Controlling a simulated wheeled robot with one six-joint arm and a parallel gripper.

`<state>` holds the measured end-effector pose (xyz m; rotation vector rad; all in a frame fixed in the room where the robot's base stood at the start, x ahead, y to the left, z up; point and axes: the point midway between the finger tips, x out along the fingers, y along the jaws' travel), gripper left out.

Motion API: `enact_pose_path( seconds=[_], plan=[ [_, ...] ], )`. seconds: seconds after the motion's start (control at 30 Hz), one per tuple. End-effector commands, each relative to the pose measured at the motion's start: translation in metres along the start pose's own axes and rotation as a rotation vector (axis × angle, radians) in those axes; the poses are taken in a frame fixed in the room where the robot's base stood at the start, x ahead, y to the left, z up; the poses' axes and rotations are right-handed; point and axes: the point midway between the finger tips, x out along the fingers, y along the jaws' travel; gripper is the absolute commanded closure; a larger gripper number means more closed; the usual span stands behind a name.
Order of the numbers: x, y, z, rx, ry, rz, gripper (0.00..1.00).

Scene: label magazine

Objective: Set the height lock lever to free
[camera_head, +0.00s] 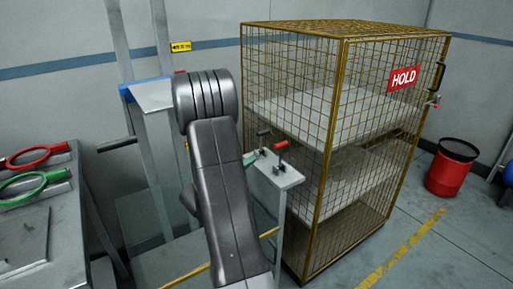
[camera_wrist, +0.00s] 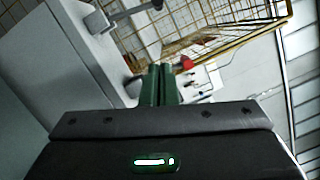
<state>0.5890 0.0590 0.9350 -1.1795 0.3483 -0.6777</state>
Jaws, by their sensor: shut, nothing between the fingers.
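A pale stand (camera_head: 280,178) in the middle of the head view carries two small levers. One lever has a red knob (camera_head: 281,145); the other has a dark knob (camera_head: 263,132). I cannot tell from the frames which is the height lock lever, and its setting is not readable. My gripper shows green fingertips (camera_head: 249,158) just left of the levers, partly hidden by my arm. In the wrist view its green fingers (camera_wrist: 158,84) are together and empty. A red knob (camera_wrist: 187,63) shows just beyond and right of them, apparently apart.
A yellow mesh cage (camera_head: 340,130) with a red HOLD sign (camera_head: 403,79) stands close behind and right of the stand. A grey bench (camera_head: 40,225) with red and green rings is at left. A red bin (camera_head: 452,168) stands at far right. Floor at lower right is clear.

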Motion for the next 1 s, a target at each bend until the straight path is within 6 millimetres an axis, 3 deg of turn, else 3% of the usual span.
enact_pose_path(
  seconds=[0.5,0.7,1.0],
  plan=[
    [0.098,-0.002,0.0,0.004,0.005,-0.001,1.0],
    [0.101,-0.001,0.029,0.005,0.002,0.001,1.0],
    [0.103,-0.001,0.037,0.003,0.005,0.001,1.0]
  ],
)
